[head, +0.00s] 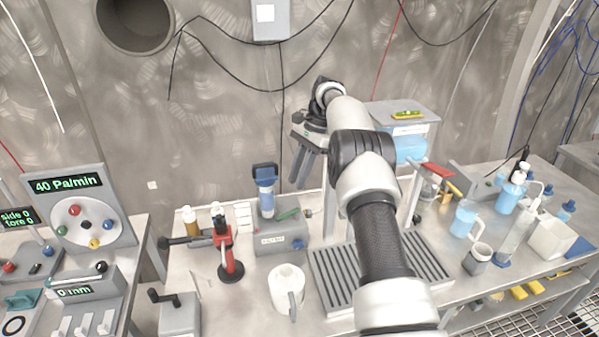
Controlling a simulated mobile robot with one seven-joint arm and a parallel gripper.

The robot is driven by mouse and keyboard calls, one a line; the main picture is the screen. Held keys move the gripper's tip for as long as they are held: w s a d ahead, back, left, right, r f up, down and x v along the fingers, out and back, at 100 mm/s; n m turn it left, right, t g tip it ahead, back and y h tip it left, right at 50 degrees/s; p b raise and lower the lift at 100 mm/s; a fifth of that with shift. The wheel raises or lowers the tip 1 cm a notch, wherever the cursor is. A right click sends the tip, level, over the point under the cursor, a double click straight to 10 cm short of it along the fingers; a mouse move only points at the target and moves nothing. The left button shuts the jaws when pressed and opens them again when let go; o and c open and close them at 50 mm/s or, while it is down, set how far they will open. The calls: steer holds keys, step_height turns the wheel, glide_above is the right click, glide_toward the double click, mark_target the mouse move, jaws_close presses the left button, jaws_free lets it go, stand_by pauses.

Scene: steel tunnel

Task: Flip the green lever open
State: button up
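The green lever (289,214) is a small handle on top of a grey box-shaped unit (270,243), to the right of a blue-capped clear cylinder (265,190). It lies at a low slant, its right end a little higher. My gripper (299,184) hangs above and slightly right of the lever in the picture, fingers pointing down. The two dark fingers show a narrow gap with nothing between them. The gripper looks apart from the lever, but the exact distance in depth is hard to tell.
A red stand (229,255) and a white mug (287,290) stand close to the unit. A slotted grey tray (335,280) lies under my arm. Blue-liquid vessels (465,218) crowd the right bench. A control panel (85,215) stands at left.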

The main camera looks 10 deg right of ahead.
steer(key=shift+v, duration=0.85)
steer(key=shift+c, duration=0.2)
